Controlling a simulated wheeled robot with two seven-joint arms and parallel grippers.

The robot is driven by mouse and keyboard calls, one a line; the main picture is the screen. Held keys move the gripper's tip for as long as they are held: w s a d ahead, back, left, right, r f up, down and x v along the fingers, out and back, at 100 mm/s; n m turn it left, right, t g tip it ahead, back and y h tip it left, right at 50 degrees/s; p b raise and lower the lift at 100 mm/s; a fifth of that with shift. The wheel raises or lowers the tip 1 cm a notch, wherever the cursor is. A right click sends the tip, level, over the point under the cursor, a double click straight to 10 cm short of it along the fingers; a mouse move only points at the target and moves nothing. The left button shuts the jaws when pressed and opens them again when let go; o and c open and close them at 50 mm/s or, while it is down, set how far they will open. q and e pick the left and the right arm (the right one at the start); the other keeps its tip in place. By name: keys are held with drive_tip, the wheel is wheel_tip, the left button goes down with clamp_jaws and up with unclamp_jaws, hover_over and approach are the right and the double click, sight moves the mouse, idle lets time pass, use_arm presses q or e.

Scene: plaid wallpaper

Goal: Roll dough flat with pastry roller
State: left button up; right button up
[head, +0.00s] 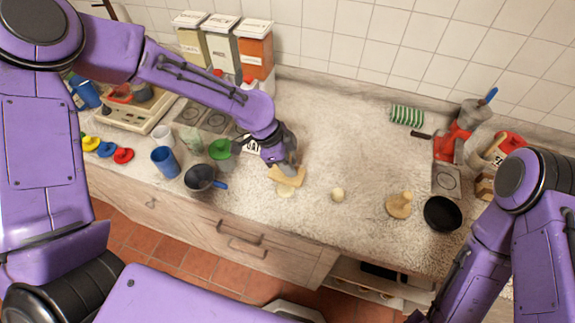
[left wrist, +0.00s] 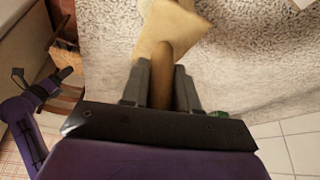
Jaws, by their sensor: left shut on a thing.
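My left gripper (head: 287,166) is over the worktop, shut on the handle of the pastry roller (head: 290,178). The roller's pale wooden head is low over the counter, beyond the fingertips. In the left wrist view, the brown handle of the roller (left wrist: 163,72) runs between the two grey fingers (left wrist: 160,85). A pale piece of dough (head: 286,192) lies just in front of the roller, partly covered by it; I cannot tell whether they touch. A second small, round dough piece (head: 338,195) lies apart to the right. My right arm shows at the lower right, but its gripper does not.
A black bowl (head: 442,214) and a wooden item (head: 399,205) stand to the right. A dark pan with a blue handle (head: 200,178), a blue cup (head: 165,162) and a green funnel-like item (head: 220,149) stand to the left.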

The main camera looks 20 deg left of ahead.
sight(290, 183)
use_arm(q)
drive_tip(key=shift+s+f, duration=0.25)
drive_tip(key=shift+s, duration=0.5)
drive_tip(key=shift+s+f, duration=0.2)
drive_tip(key=shift+s, duration=0.55)
drive_tip(key=shift+w+f, duration=0.25)
drive_tip(key=shift+w, duration=1.25)
drive_tip(key=shift+s+r, duration=0.15)
drive_tip(key=shift+s, duration=0.8)
drive_tip(key=shift+w+r, duration=0.1)
drive_tip(key=shift+w, duration=1.05)
drive_tip(key=shift+s, duration=0.45)
drive_tip(key=shift+s+a+f, duration=0.1)
drive_tip(key=shift+s+f, duration=0.1)
drive_tip(key=shift+s, duration=1.15)
drive_tip(key=shift+w+f, duration=0.1)
drive_tip(key=shift+w, duration=0.25)
drive_tip(key=shift+w+f, duration=0.2)
drive_tip(key=shift+w, duration=0.5)
drive_tip(key=shift+w+f, duration=0.15)
drive_tip(key=shift+w, duration=0.5)
drive_tip(key=shift+s, duration=0.3)
drive_tip(key=shift+c, duration=0.4)
drive_tip(key=shift+s, duration=1.9)
clamp_jaws()
wheel_tip(290, 183, up, 7)
drive_tip(key=shift+r, duration=0.2)
